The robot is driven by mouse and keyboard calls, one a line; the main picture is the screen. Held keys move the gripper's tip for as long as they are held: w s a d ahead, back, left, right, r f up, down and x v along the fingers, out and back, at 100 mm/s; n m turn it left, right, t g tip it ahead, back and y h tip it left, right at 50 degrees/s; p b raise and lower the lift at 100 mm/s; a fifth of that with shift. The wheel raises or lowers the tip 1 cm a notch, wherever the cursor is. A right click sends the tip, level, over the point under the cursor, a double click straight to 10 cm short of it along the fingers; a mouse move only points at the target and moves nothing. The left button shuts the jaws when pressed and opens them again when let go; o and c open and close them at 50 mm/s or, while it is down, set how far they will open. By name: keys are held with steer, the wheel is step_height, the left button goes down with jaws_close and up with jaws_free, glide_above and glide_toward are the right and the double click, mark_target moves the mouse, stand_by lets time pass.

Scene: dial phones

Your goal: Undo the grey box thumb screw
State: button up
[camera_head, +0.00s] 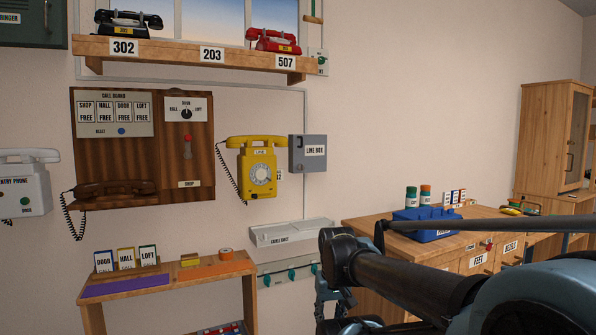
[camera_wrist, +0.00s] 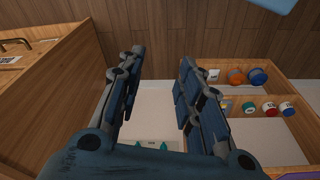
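The grey box (camera_head: 309,153), labelled "LINE BOX", is fixed to the wall to the right of the yellow phone (camera_head: 258,170). Small dark fittings show on the left part of its front, but I cannot tell which is the thumb screw. My gripper (camera_wrist: 162,58) is open and empty in the wrist view, its two fingers apart above the floor area. In the head view my gripper (camera_head: 335,295) hangs low, below and slightly right of the box and apart from it. The box does not show in the wrist view.
A shelf (camera_head: 200,52) with two phones runs above the box. A cable duct (camera_head: 291,234) and a rail with teal knobs lie below it. A wooden bench (camera_head: 470,250) with a blue box stands right. A small table (camera_head: 165,287) stands lower left. The wall right of the box is clear.

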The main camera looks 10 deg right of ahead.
steer(key=shift+w+d, duration=0.25)
steer(key=shift+w, duration=0.05)
steer(key=shift+o, duration=0.3)
steer(key=shift+o, duration=1)
steer(key=shift+s+r, duration=0.15)
steer(key=w+a+r+m+t+y, duration=0.35)
steer(key=w+r+m, duration=0.4)
steer(key=w, duration=0.25)
steer(key=w+a+r+m+t+y, duration=0.35)
steer(key=w+r+m, duration=0.35)
steer(key=w+r, duration=0.25)
steer(key=w+d+r+m+t, duration=0.3)
steer(key=w+d+r+m, duration=0.1)
steer(key=w+r+m, duration=0.7)
steer(key=m+t+h, duration=0.2)
steer(key=m+t, duration=0.3)
steer(key=m, duration=0.5)
glide_toward(302, 167)
steer(key=x, duration=0.9)
steer(key=shift+w+a+f, duration=0.1)
steer(key=shift+w, duration=0.1)
